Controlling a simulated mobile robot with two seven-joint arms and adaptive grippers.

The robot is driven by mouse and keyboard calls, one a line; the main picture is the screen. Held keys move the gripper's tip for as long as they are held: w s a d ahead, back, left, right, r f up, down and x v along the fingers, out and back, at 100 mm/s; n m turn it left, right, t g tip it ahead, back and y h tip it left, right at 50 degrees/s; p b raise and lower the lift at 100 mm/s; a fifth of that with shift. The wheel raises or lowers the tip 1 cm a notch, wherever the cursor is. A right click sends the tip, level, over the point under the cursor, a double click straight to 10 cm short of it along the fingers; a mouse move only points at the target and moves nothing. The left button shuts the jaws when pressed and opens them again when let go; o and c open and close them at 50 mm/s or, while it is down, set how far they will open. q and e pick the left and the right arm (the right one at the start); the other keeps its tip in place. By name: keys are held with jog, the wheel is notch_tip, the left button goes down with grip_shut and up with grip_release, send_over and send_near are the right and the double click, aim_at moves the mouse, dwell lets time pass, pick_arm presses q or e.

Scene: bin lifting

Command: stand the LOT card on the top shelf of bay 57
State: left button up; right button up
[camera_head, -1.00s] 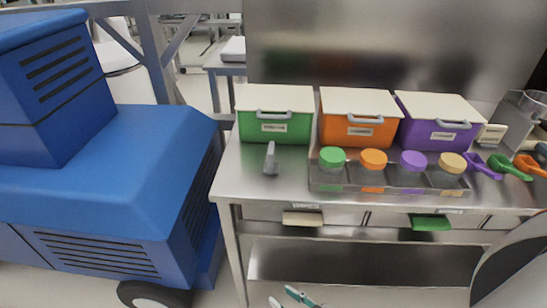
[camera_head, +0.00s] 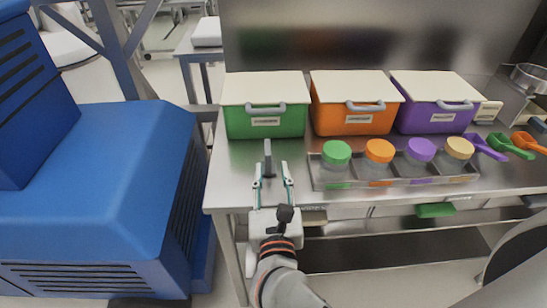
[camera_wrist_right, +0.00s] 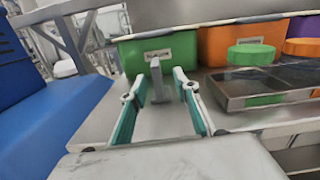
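My right gripper (camera_head: 273,177) is open and empty at the table's front edge, its teal-lined fingers pointing toward a small grey upright piece (camera_head: 267,158). That piece stands on the metal tabletop in front of the green bin, and in the right wrist view (camera_wrist_right: 156,82) it shows between and beyond the fingertips. I cannot tell whether it is the LOT card seen edge-on. A small pale card (camera_head: 488,111) stands right of the purple bin; its print is too small to read. No bay number 57 is legible. My left gripper is not in view.
Green (camera_head: 264,122), orange (camera_head: 356,119) and purple (camera_head: 435,117) lidded bins line the back. Coloured scoops (camera_head: 510,146) lie at the right. A blue machine (camera_head: 95,190) stands left of the table.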

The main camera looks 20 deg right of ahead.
aim_at(268, 153)
jog(key=shift+w+f+m, duration=0.15)
jog(key=shift+m, duration=0.15)
jog(key=shift+w, duration=0.3)
jog(key=x, duration=0.7)
jog(key=shift+a+f, duration=0.2)
grip_shut()
